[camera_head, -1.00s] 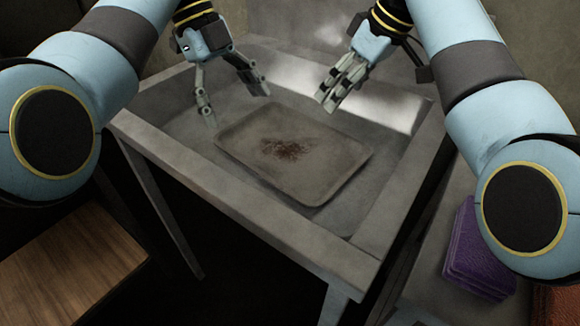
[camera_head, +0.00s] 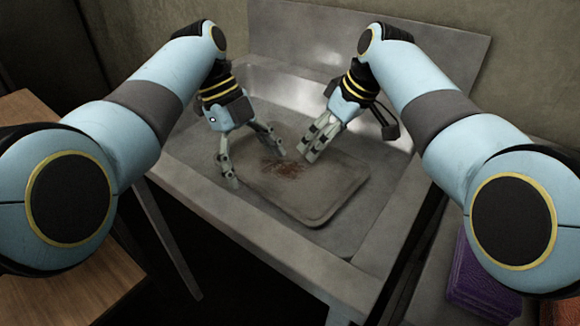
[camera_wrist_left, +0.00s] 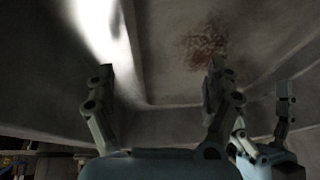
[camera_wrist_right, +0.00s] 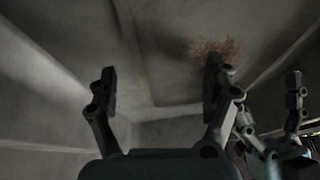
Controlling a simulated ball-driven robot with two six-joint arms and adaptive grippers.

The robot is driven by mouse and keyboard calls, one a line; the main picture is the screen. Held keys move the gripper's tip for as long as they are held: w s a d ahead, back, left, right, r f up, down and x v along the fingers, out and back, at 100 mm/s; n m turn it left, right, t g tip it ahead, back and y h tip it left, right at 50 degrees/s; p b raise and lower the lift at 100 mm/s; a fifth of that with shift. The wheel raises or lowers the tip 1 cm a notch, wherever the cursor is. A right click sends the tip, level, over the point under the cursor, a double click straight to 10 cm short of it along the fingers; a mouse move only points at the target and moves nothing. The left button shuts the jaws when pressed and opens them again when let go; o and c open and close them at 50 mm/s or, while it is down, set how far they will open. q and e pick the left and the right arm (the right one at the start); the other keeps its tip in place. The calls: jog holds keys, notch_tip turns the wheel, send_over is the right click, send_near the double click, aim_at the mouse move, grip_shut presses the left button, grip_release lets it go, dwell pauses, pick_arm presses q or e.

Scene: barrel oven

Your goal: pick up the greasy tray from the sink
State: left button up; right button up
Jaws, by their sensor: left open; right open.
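The greasy tray (camera_head: 322,196) lies in the grey metal sink (camera_head: 372,150), with a reddish-brown stain near its middle. In the head view, my left gripper (camera_head: 254,168) is open and empty above the tray's left end. My right gripper (camera_head: 309,154) is open and empty over its far side; its fingers look nearly edge-on there. In the left wrist view, the tray (camera_wrist_left: 165,70) has its rim showing between the spread fingers. In the right wrist view, the tray (camera_wrist_right: 175,75) likewise shows between the open fingers. I cannot tell whether any finger touches it.
The sink's raised rim (camera_head: 265,250) runs along the near side, and a tall metal back panel (camera_head: 420,55) stands behind. Purple sponges (camera_head: 478,275) lie at the lower right. A wooden surface (camera_head: 85,285) is at the lower left.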

pick_arm(q)
jog(key=shift+x, duration=1.3)
pick_arm(e)
jog(key=shift+x, duration=1.25)
pick_arm(q)
jog(key=shift+c, duration=0.2)
